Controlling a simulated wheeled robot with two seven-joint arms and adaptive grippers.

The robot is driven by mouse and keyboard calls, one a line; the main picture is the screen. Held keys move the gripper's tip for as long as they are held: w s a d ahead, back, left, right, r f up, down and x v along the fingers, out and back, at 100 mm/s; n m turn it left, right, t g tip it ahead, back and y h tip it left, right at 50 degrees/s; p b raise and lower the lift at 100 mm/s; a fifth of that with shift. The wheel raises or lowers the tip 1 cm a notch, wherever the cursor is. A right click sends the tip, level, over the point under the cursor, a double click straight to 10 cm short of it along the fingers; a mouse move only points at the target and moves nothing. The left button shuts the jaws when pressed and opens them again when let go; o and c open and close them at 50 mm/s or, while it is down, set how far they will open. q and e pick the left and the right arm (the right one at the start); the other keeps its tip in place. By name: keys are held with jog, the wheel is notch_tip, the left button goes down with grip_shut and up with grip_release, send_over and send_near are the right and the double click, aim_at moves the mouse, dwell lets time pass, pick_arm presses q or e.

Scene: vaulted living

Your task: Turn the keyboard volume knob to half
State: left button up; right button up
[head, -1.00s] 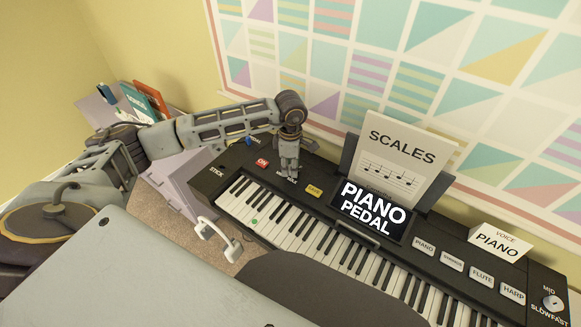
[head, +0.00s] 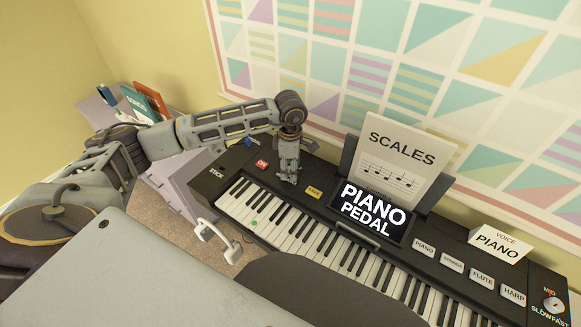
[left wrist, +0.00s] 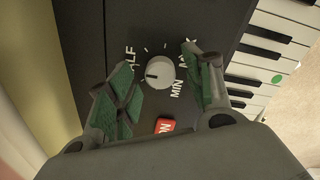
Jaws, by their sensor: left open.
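The white round volume knob (left wrist: 160,72) is on the keyboard's black top panel in the left wrist view. HALF is printed to its left, MAX to its upper right and MIN to its lower right. A small dark mark shows near the knob's left side. My left gripper (left wrist: 157,58) is open, with one green-padded finger on each side of the knob and gaps visible between. In the head view my left gripper (head: 287,178) points down at the panel of the keyboard (head: 232,168) and hides the knob. My right gripper is not in view.
A red ON button (head: 262,165) and a yellow button (head: 314,192) flank my left gripper. A display (head: 372,212) and the SCALES sheet (head: 400,158) stand farther right. White keys (head: 300,228) lie in front. The patterned wall is close behind.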

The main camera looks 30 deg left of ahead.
pick_arm(q)
notch_tip(320, 180, up, 12)
jog(key=shift+f, duration=0.15)
dwell(0.5)
jog(key=shift+s+f, duration=0.1)
jog(key=shift+s, duration=0.05)
dwell(0.4)
